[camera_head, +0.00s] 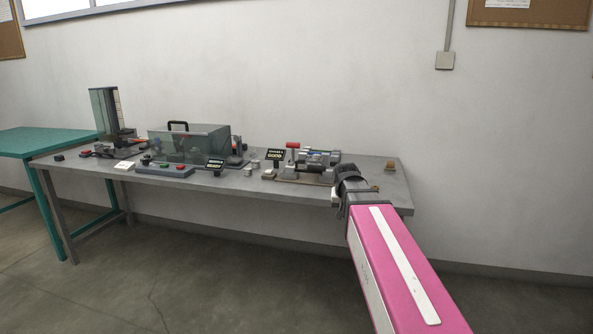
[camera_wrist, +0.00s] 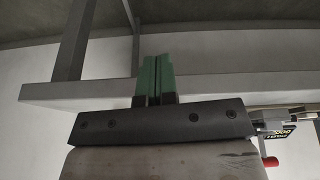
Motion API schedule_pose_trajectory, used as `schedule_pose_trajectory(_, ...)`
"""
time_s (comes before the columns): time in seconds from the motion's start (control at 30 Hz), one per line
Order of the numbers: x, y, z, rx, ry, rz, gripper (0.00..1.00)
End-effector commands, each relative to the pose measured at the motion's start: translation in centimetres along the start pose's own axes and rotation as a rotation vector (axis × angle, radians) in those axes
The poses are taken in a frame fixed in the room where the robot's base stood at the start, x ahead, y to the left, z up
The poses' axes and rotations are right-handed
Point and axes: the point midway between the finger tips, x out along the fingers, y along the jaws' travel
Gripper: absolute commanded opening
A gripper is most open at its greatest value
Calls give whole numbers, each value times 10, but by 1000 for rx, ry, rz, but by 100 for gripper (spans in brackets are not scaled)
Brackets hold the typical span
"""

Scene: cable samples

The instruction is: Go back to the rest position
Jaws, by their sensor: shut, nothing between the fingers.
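My gripper shows in the wrist view, where its two green fingers (camera_wrist: 154,78) are shut together with nothing between them. The wrist picture seems upside down. The fingers lie in front of the front edge of the grey table (camera_wrist: 225,88) in that picture; I cannot tell the gap to it. In the head view my pink arm reaches from the lower right to the right part of the grey table (camera_head: 395,190). The fingers are hidden there behind my dark wrist.
A clear box (camera_head: 205,140) with a black handle stands mid-table. A device with a red handle (camera_head: 292,145) stands just left of my wrist. A small brown block (camera_head: 390,165) lies at the right end. A green table (camera_head: 35,140) is at the left. The floor in front is clear.

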Motion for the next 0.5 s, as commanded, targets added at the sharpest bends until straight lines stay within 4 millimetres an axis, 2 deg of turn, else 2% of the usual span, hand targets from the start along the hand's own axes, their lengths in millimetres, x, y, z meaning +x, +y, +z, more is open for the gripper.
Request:
schedule_pose_trajectory(0.03,15,2,17,-10,-24,-1,0)
schedule_pose_trajectory(0.2,59,7,63,-46,-94,-12,0)
schedule_pose_trajectory(0.5,124,16,150,-102,-217,-35,0)
